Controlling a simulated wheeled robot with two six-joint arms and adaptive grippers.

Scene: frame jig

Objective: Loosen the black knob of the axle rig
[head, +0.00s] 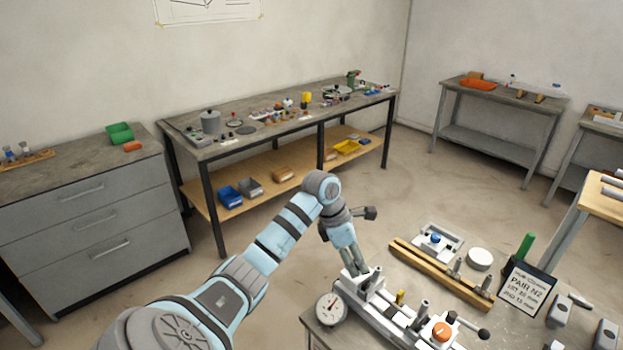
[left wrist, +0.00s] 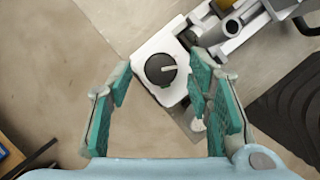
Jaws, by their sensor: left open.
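The axle rig (head: 397,321) is a long pale fixture on the near bench in the head view. Its black knob (left wrist: 158,70) is round with a light pointer bar and sits on the white end block (left wrist: 152,46) in the left wrist view. My left gripper (left wrist: 160,84) is open, with one green-padded finger on each side of the knob in that picture and visible gaps between. In the head view the left gripper (head: 355,268) is over the rig's far-left end, and I cannot make out the knob there. My right gripper is not in view.
A dial gauge (head: 331,308) stands left of the rig. An orange knob (head: 441,331) and a black-tipped lever (head: 483,333) are on or by its near end.

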